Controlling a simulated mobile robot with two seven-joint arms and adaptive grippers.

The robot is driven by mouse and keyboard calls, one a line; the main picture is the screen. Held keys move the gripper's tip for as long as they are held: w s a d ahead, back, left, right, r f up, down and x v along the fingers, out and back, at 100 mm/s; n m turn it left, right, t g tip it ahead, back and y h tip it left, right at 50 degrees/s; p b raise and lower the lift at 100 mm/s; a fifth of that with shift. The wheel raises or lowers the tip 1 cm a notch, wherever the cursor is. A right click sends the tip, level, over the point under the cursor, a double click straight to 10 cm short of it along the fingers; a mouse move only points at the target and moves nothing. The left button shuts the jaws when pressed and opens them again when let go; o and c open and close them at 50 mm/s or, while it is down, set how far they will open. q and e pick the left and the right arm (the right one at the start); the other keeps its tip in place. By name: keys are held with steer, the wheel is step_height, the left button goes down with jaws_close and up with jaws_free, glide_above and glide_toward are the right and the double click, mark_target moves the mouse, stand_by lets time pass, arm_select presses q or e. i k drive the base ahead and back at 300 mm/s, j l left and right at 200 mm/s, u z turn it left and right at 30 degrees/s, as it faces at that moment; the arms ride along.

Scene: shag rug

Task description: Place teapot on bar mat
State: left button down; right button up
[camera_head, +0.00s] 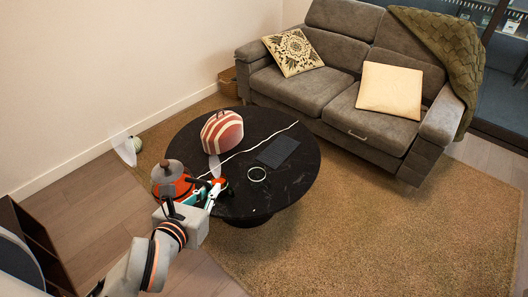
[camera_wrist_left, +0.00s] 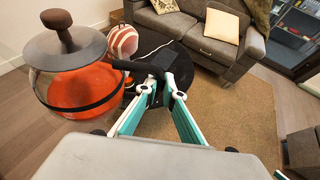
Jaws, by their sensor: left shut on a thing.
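The teapot (camera_head: 172,181) has a clear glass body, orange-red inside, a grey lid with a dark knob and a dark handle. It fills the left of the left wrist view (camera_wrist_left: 75,90). My left gripper (camera_head: 213,190) is shut on its handle; the fingers also show in the left wrist view (camera_wrist_left: 158,84). The teapot appears held up near the left edge of the round table. The bar mat (camera_head: 277,152), a flat dark grey rectangle, lies on the table to the right of the gripper, with nothing on it. My right gripper is not in view.
The black round table (camera_head: 290,187) also bears a red-and-white striped dome-shaped thing (camera_head: 222,132) behind the teapot. A grey sofa (camera_head: 330,95) stands behind. The rug (camera_head: 400,230) is clear at right.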

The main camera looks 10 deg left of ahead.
mark_target(279, 150)
steer(key=i+l+u, duration=0.15)
steer(key=u, duration=0.25)
steer(key=i+l+u, duration=0.1)
steer(key=u, duration=0.35)
steer(key=i+l+u, duration=0.2)
steer(key=l, duration=0.15)
steer(key=l+u, duration=0.15)
steer(key=l, duration=0.25)
steer(key=i+l+u, duration=0.1)
steer(key=l, duration=0.35)
steer(key=i+l+u, duration=0.1)
steer(key=l, duration=0.4)
steer(key=i+l+u, duration=0.15)
steer(key=l, duration=1)
steer(key=i+l, duration=0.15)
steer(key=l, duration=1.2)
steer(key=i, duration=0.05)
